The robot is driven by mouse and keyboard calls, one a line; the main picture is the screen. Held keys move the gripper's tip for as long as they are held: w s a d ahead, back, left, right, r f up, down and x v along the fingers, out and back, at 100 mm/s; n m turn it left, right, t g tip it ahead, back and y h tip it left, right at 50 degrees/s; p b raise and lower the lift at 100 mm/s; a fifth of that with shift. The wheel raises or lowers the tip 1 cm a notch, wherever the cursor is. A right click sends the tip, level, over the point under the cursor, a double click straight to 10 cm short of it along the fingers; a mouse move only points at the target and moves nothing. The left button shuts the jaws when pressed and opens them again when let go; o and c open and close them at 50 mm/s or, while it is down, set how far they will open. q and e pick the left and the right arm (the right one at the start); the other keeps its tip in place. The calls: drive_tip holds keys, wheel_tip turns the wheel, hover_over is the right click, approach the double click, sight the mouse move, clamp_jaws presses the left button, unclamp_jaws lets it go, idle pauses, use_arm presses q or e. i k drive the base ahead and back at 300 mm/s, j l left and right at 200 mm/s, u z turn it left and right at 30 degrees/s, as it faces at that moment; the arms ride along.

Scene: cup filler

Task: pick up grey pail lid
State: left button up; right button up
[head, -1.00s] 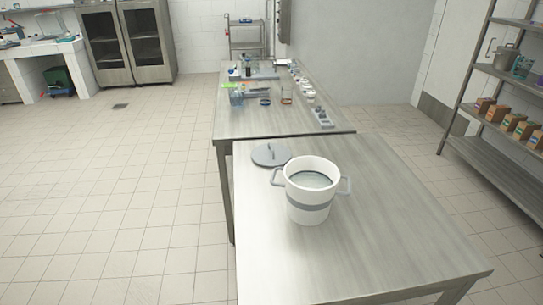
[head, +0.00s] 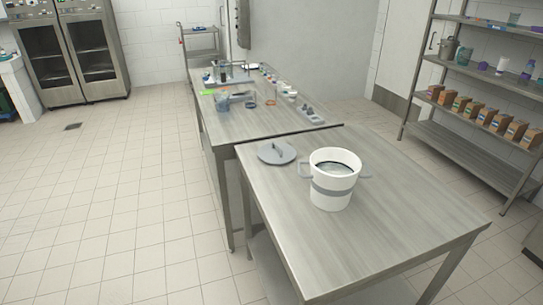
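The grey pail lid (head: 277,152) lies flat on the near steel table (head: 400,225), by its far left corner, with its handle on top. The white pail (head: 331,192) stands upright and uncovered just to the right of the lid and nearer to me. It has a grey band and a grey handle on each side, and something pale shows inside it. Neither of my grippers is in view.
A second steel table (head: 236,122) adjoins the far edge and carries small jars and tools. Shelves with several brown boxes (head: 474,108) stand at the right. Dark-doored cabinets (head: 72,55) stand at the back left. The tiled floor (head: 120,190) at the left is clear.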

sight(274, 153)
drive_tip(key=i+j+z, duration=0.2)
drive_tip(key=j, duration=0.25)
drive_tip(key=j+z, duration=0.15)
drive_tip(key=j, duration=0.35)
drive_tip(key=i+j+z, duration=0.2)
drive_tip(key=j, duration=0.3)
drive_tip(key=k+l, duration=0.05)
drive_tip(key=k, duration=0.05)
